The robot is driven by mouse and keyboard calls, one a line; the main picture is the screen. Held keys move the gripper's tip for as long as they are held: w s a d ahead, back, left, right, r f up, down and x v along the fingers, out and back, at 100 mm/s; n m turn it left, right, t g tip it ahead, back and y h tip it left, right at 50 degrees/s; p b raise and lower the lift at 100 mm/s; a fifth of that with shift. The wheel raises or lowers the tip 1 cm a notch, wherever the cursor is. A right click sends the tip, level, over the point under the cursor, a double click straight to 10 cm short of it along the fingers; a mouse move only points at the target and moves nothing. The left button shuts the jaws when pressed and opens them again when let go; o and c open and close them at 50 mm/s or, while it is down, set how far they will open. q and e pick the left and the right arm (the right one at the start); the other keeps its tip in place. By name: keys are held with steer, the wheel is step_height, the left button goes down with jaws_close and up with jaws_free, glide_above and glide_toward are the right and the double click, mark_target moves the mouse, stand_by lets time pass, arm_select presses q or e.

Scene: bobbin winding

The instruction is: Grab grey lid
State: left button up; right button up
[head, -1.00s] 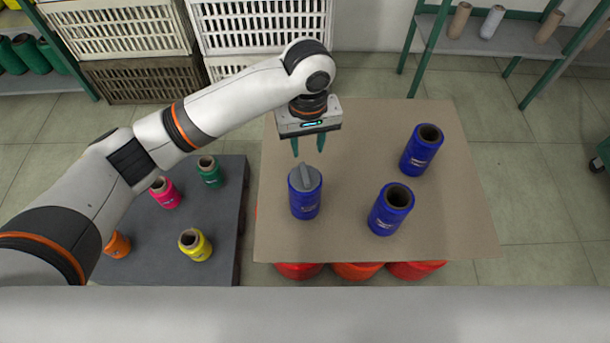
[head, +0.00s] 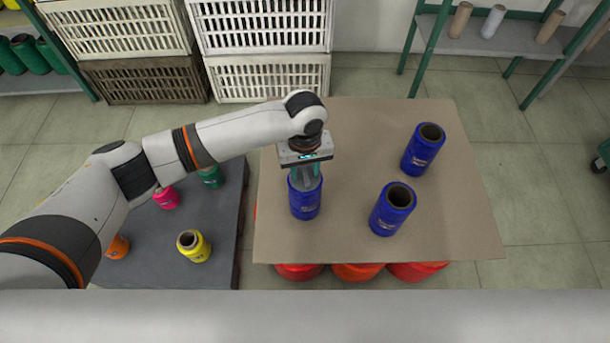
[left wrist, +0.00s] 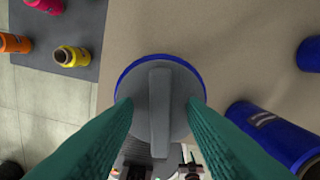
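The grey lid (left wrist: 159,88) sits on top of a blue bobbin (head: 305,204) that stands upright on the brown table. The lid is a round disc with a raised bar across its middle. My left gripper (head: 305,177) points down right over this lid. In the left wrist view its two green fingers stand on either side of the raised bar, with a gap between each finger and the bar. The gripper is open and holds nothing. In the head view the fingers hide much of the lid. My right gripper is not in view.
Two open blue bobbins, one nearer (head: 391,210) and one farther (head: 422,150), stand to the right on the brown table (head: 455,235). A dark table (head: 222,235) at left carries several coloured bobbins. White crates (head: 265,28) stand behind.

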arm_select(q)
jaws_close()
